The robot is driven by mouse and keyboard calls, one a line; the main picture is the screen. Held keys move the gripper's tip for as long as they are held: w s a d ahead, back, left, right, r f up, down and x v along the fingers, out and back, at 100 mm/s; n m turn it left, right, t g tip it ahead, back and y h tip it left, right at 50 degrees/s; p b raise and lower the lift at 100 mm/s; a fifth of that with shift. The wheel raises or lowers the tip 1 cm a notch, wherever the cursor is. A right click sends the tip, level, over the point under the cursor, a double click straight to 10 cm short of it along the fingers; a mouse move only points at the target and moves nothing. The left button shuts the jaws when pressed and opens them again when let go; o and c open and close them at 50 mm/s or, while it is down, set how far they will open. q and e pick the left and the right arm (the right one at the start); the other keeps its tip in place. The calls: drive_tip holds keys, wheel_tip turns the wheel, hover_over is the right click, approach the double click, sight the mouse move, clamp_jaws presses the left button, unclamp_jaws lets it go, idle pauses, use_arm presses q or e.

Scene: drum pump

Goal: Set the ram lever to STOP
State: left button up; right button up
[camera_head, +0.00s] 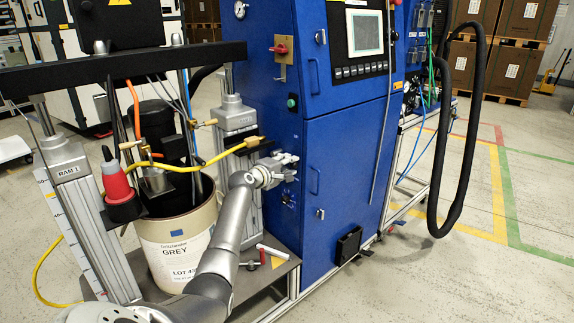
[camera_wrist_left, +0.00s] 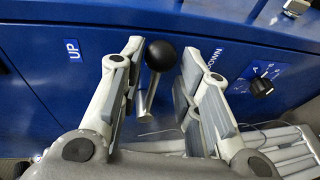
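The ram lever (camera_wrist_left: 160,56) shows in the left wrist view as a black ball on a short metal stem, in front of the blue cabinet. An UP label (camera_wrist_left: 72,50) is to its left and a DOWN label (camera_wrist_left: 217,60) to its right. My left gripper (camera_wrist_left: 156,72) is open, with one finger on each side of the lever. Gaps show between the ball and both fingers. No STOP label is readable. My right gripper is not in view.
A black rotary knob (camera_wrist_left: 261,87) sits right of the DOWN label. In the head view a drum (camera_head: 178,248) marked GREY stands left of my arm, beside the RAM 1 column (camera_head: 75,170). A yellow cable (camera_head: 190,163) runs above my arm. Floor at right is mostly open.

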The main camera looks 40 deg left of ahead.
use_arm(q)
drive_tip(key=shift+o, duration=0.4)
drive_tip(key=shift+r, duration=0.1)
drive_tip(key=shift+s, duration=0.1)
drive_tip(key=v, duration=1.1)
drive_tip(key=shift+s, duration=0.4)
drive_tip(key=shift+d+r, duration=0.1)
